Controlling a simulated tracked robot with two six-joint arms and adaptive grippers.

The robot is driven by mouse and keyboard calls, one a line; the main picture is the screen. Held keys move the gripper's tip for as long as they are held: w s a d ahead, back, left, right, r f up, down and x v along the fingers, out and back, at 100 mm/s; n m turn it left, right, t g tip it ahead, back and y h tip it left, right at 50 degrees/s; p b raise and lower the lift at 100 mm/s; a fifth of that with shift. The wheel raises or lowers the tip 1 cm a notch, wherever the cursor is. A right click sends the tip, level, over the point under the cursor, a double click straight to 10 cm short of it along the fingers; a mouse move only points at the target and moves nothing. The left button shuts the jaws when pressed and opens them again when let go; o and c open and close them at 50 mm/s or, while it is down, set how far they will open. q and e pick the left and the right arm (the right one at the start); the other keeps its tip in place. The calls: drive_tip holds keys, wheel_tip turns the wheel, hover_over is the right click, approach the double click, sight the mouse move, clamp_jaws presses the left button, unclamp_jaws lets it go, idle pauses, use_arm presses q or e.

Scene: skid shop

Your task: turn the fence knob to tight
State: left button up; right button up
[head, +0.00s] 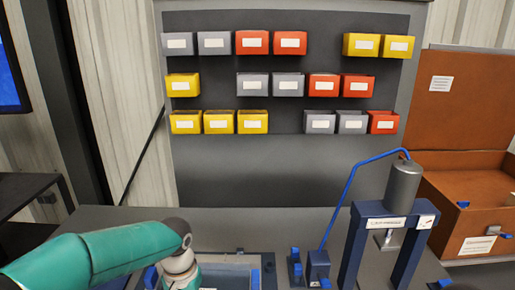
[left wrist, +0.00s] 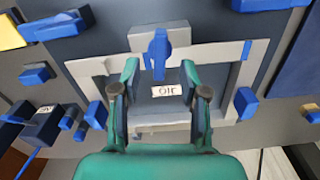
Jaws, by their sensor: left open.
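My left gripper (left wrist: 160,68) is open in the left wrist view, its two fingers spread with nothing between the tips in their grip. A blue upright knob (left wrist: 158,52) stands just beyond and between the fingertips, at the edge of a pale frame; it looks like the fence knob, though I cannot confirm this. I see no contact with it. A dark block with a white label (left wrist: 168,90) lies between the fingers. In the head view my left arm comes in from the left, and its gripper is below the picture edge. My right gripper is in neither view.
Other blue pieces, such as one at the right of the pale frame (left wrist: 245,103) and one at its left (left wrist: 96,114), surround the knob. A blue press (head: 393,222) stands to the right on the bench. Bins (head: 252,42) hang at the back.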

use_arm(q)
drive_tip(key=shift+r+p, duration=1.7)
drive_tip(key=shift+r, duration=0.9)
drive_tip(key=shift+f, duration=0.1)
